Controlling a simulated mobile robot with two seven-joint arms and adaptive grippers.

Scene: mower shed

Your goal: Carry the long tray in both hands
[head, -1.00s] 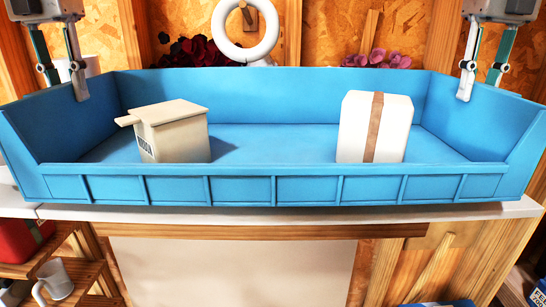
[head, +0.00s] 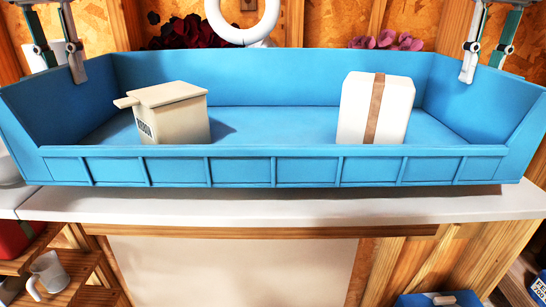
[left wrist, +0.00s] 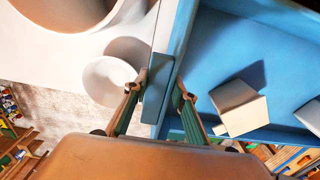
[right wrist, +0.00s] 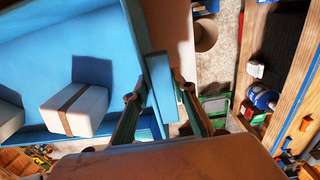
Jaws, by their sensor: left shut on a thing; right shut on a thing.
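The long blue tray (head: 255,170) spans the head view, roughly level, over a white-topped bench. My left gripper (head: 60,62) is shut on its left end wall, also seen in the left wrist view (left wrist: 160,90). My right gripper (head: 482,62) is shut on its right end wall, also seen in the right wrist view (right wrist: 160,92). Inside, a cream box with an overhanging lid (head: 175,118) stands left of centre, and a white box with a brown band (head: 395,110) stands right of centre. Both are upright and apart. The tray's underside is mostly hidden.
The white bench top (head: 270,207) shows in front of and below the tray. A white ring-shaped object (head: 242,35) and dark red flowers (head: 190,32) are behind it. A mug (head: 48,272) stands on a low wooden shelf at left. A blue box (head: 440,299) is low at right.

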